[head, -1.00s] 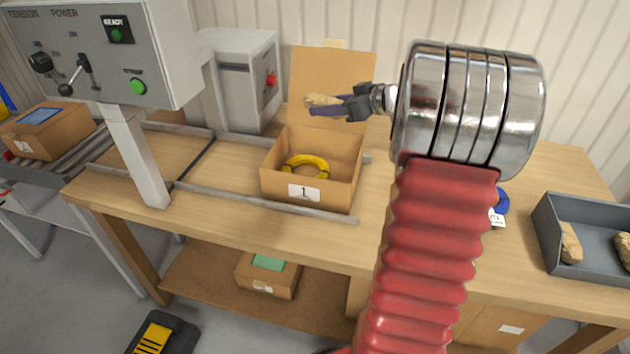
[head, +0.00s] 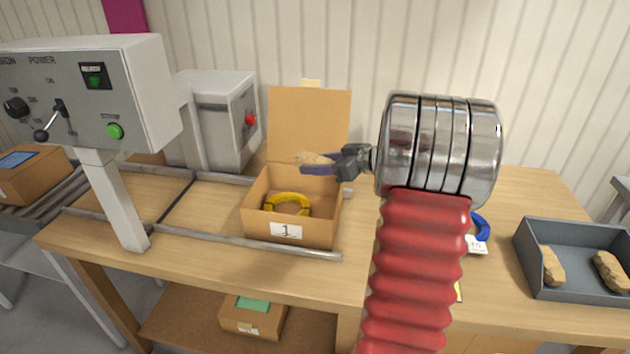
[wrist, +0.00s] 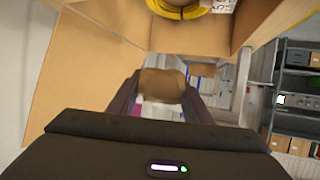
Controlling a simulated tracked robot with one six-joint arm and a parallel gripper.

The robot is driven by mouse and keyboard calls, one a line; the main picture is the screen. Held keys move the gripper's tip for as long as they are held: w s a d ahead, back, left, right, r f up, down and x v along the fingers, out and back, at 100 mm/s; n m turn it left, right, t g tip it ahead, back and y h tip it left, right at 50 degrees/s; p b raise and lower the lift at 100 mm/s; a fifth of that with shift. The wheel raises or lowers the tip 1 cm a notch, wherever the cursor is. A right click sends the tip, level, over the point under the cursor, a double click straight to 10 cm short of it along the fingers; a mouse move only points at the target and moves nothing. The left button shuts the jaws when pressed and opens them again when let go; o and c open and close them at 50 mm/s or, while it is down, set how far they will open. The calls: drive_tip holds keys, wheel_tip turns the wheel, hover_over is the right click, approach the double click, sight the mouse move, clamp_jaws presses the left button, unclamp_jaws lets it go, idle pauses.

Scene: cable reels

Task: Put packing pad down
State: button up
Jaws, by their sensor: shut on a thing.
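My gripper (head: 312,164) is shut on a tan packing pad (head: 312,158), which shows between the two fingers in the wrist view (wrist: 162,85). In the head view the gripper and pad are in front of the raised lid of an open cardboard box (head: 262,228) marked 1, above its opening. A yellow cable coil (head: 287,203) lies inside the box, and part of it shows at the top of the wrist view (wrist: 190,6). The pad is apart from the coil. My arm hides part of the table to the right of the box.
A grey tray (head: 572,287) at the right holds two more tan pads (head: 612,270). A blue coil (head: 480,226) is partly behind my arm. Metal rails (head: 240,242) run along the box's front. The control panel (head: 95,98) and a grey machine (head: 215,120) stand left.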

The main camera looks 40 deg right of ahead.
drive_tip(key=shift+f, duration=0.25)
drive_tip(key=shift+f, duration=1.9)
drive_tip(key=shift+f, duration=0.6)
drive_tip(key=o, duration=1)
drive_tip(key=shift+r, duration=0.1)
drive_tip(key=v, duration=1.2)
drive_tip(key=shift+r, duration=0.5)
